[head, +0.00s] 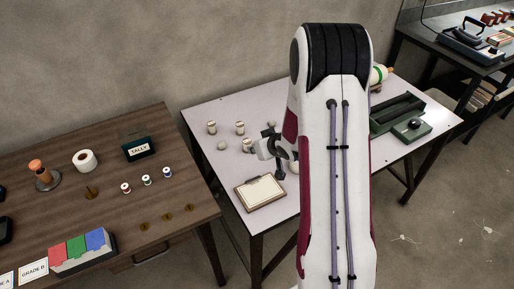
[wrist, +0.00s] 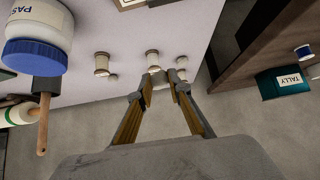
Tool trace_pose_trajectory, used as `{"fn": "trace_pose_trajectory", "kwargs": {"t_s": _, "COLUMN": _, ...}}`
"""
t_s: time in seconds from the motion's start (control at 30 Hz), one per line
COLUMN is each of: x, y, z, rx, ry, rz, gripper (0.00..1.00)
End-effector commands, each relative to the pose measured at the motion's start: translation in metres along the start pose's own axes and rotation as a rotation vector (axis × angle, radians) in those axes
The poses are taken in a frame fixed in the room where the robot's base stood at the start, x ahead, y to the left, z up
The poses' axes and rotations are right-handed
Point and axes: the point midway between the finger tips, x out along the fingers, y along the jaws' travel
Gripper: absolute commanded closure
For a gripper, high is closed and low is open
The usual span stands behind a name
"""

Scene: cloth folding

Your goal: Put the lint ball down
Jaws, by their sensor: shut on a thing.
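My gripper (wrist: 160,84) reaches over the pale table, its two fingers closed in on a small thing at their tips. A small pale lint ball (wrist: 154,70) shows at the fingertips in the wrist view, partly hidden by them. In the head view my gripper (head: 268,146) is above the table between the clipboard and the spools, partly hidden by my arm; the held ball cannot be made out clearly there.
Two pale spools (head: 211,127) (head: 240,128) stand behind the gripper. A clipboard (head: 260,193) lies at the table's front. A white, blue-lidded jar (wrist: 38,30) is close in the wrist view. A dark green tray (head: 398,112) sits right. The table's back left is clear.

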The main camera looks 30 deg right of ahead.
Motion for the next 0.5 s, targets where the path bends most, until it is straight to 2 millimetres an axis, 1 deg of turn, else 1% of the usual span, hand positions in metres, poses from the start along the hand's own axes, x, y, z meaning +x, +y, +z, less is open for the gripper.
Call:
{"fn": "trace_pose_trajectory", "kwargs": {"t_s": 0.37, "x": 0.0003, "y": -0.0006, "z": -0.0001, "rx": -0.001, "ry": 0.000, "rz": -0.001, "gripper": 0.87}}
{"fn": "trace_pose_trajectory", "kwargs": {"t_s": 0.5, "x": 0.0015, "y": -0.0067, "z": -0.0018, "rx": -0.008, "ry": 0.000, "rz": -0.008, "gripper": 0.87}}
